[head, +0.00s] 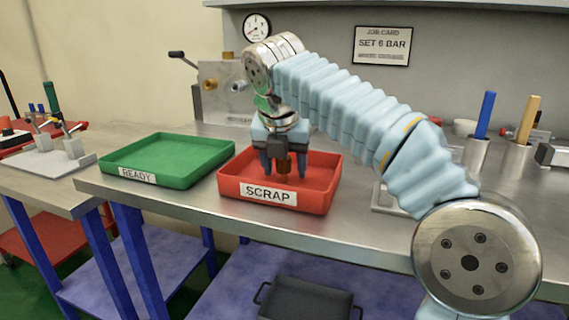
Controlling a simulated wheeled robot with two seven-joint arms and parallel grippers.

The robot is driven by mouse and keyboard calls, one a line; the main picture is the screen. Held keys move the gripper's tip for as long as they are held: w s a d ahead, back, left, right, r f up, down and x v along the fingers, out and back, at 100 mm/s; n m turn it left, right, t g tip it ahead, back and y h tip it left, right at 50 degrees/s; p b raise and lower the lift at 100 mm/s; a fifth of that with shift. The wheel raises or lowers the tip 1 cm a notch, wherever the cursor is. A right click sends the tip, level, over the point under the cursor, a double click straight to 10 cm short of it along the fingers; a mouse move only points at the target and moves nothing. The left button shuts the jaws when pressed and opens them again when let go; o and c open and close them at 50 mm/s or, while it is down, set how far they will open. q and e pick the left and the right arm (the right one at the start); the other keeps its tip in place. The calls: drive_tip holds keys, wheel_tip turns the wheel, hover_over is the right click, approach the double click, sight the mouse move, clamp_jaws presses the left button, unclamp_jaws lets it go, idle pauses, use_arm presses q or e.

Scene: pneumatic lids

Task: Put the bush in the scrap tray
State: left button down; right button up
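The red scrap tray (322,195), with a SCRAP label on its front, stands on the metal bench. My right gripper (284,172) points straight down into it, with its fingertips below the level of the rim. A small copper-brown bush (284,167) shows between the two dark fingers, inside the tray's outline. I cannot tell whether the fingers touch the bush or whether it rests on the tray floor. My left gripper is not in view.
A green tray (168,155) labelled READY stands left of the scrap tray. A metal block with a gauge (257,28) is behind. Cups with blue and yellow handles (520,153) stand at the right. A dark tray (303,300) is on the lower shelf.

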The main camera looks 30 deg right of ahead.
drive_tip(key=p+v, duration=0.2)
drive_tip(key=v, duration=1)
drive_tip(key=shift+p, duration=0.4)
